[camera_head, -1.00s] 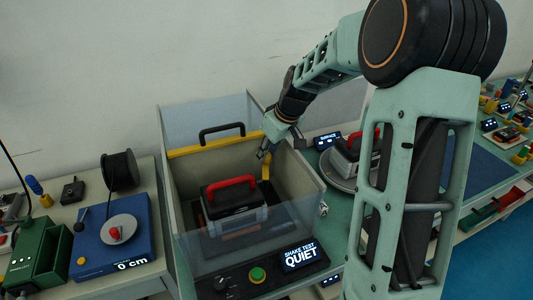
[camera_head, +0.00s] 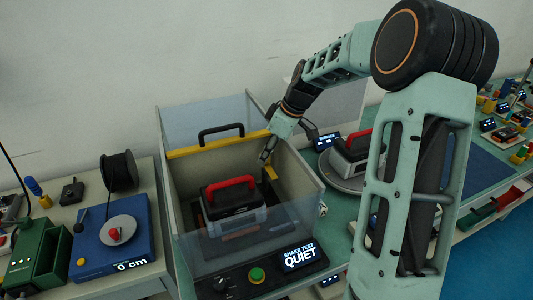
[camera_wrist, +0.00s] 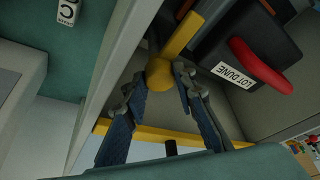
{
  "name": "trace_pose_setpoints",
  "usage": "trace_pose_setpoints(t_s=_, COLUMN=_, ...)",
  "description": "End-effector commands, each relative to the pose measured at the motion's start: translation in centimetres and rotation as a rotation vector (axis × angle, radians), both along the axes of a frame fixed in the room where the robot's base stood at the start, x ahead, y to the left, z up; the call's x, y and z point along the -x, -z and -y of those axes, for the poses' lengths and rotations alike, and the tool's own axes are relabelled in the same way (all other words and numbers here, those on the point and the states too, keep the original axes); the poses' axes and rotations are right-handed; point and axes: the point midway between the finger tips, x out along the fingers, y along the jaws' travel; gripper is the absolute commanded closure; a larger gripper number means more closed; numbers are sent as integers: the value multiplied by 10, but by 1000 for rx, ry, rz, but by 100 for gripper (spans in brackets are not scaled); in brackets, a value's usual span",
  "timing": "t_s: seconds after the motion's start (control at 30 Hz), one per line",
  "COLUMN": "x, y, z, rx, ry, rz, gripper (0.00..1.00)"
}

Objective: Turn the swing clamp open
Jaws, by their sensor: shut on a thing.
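The yellow swing clamp (camera_wrist: 183,37) is a flat bar with a rounded end, beside the black case in the wrist view. In the head view a short piece of the clamp (camera_head: 270,173) shows below my gripper (camera_head: 265,158). My gripper (camera_wrist: 157,76) has a finger on each side of the rounded end and is shut on it. The case (camera_head: 234,204), with a red handle and a grey lower part, sits in the shake test box (camera_head: 178,215). Its label in the wrist view reads "LOT DUNE".
Clear walls surround the box. A yellow bar (camera_head: 205,146) with a black handle crosses its back. In front are a green button (camera_head: 257,275) and a display (camera_head: 300,257) reading "SHAKE TEST QUIET". Another red-handled case (camera_head: 350,151) stands on a round plate to the right.

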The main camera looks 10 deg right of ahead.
Motion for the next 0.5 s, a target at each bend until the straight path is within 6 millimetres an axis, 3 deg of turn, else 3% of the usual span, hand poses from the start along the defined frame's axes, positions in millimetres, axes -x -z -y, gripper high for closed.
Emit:
trace_pose_setpoints(t_s=0.2, x=3, y=4, z=1, rx=1, ry=-3, rz=-11, gripper=100)
trace_pose_setpoints(t_s=0.23, x=3, y=4, z=0, rx=1, ry=-3, rz=-11, gripper=72)
trace_pose_setpoints(t_s=0.37, x=3, y=4, z=1, rx=0, ry=-2, rz=-10, gripper=57)
trace_pose_setpoints(t_s=0.5, x=2, y=2, z=0, rx=0, ry=-1, rz=-6, gripper=57)
